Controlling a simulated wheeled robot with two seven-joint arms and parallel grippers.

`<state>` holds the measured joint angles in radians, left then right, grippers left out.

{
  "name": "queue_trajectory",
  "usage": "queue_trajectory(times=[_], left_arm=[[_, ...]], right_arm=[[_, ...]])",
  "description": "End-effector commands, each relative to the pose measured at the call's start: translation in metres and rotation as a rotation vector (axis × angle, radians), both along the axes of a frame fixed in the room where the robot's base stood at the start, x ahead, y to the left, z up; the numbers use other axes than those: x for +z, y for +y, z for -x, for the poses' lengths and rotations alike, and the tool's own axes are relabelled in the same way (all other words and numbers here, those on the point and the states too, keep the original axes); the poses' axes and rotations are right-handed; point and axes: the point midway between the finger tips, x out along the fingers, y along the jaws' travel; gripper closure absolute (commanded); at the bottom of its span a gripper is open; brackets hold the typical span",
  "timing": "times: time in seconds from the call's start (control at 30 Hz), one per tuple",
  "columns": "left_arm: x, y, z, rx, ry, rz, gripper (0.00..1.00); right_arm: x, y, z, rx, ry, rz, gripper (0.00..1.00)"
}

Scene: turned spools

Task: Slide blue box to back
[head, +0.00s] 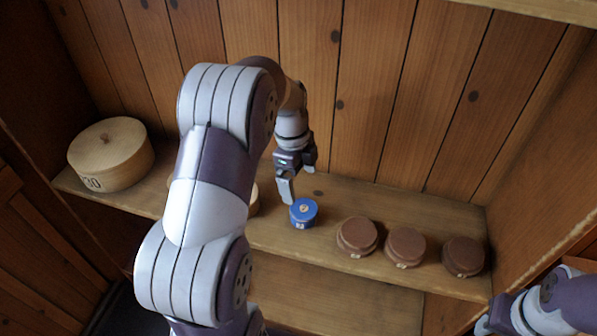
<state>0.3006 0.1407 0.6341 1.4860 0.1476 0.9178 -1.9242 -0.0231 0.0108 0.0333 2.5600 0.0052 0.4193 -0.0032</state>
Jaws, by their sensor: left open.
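The blue box (303,213) is a small round lidded box with a pale mark on top and a label on its front. It stands upright on the wooden shelf (330,190), nearer the front edge than the plank back wall. My left gripper (289,193) is open and points down just behind and left of the blue box. I cannot tell whether a fingertip touches it. My left arm covers the shelf left of the box. Part of my right arm shows at the lower right; its gripper is out of view.
Several brown round boxes stand in a row right of the blue box, the nearest (357,236) a short gap away. A large round wooden box (110,154) stands at the left end. A pale box (253,200) is mostly hidden behind my arm. Shelf behind the blue box is bare.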

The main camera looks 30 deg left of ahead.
Motion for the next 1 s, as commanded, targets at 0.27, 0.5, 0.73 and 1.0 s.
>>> queue_trajectory(times=[0.27, 0.5, 0.73, 1.0], left_arm=[[-0.054, -0.007, 0.001, 0.001, 0.004, 0.001, 0.00], [-0.095, -0.012, 0.000, -0.001, 0.003, 0.000, 0.00], [-0.112, -0.014, 0.000, 0.000, 0.000, 0.000, 0.00], [-0.114, -0.014, 0.000, 0.001, -0.001, -0.001, 0.00]], right_arm=[[0.001, 0.000, 0.000, 0.000, 0.000, 0.000, 0.57], [0.001, 0.000, 0.000, 0.000, 0.000, 0.000, 0.57], [0.001, 0.000, 0.000, 0.000, 0.000, 0.000, 0.57], [0.001, 0.000, 0.000, 0.000, 0.000, 0.000, 0.57]])
